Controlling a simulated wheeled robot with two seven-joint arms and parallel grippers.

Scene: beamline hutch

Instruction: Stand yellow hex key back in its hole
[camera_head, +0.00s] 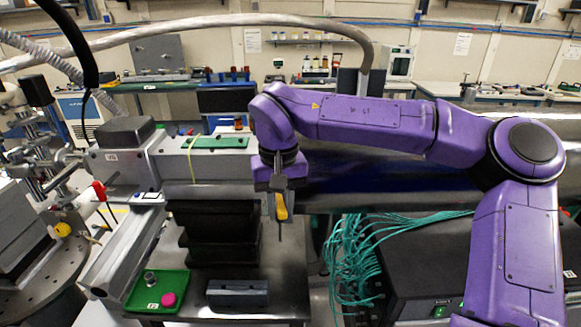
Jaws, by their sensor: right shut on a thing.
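My right gripper (279,190), at the end of the purple arm, points down near the middle of the view. It is shut on the yellow hex key (282,208). The key's yellow handle shows below the fingers, and its thin dark shaft hangs roughly upright in the air. A dark grey block (237,294) sits on the table (280,300) below and left of the key, clearly apart from it. I cannot make out the hole in this view. My left gripper is not in view.
A green tray (140,293) with a pink round piece (168,299) and a small metal part (150,277) lies left of the block. A black stepped stand (215,235) rises behind it. Teal cables (350,255) and a black box (435,265) are at right.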

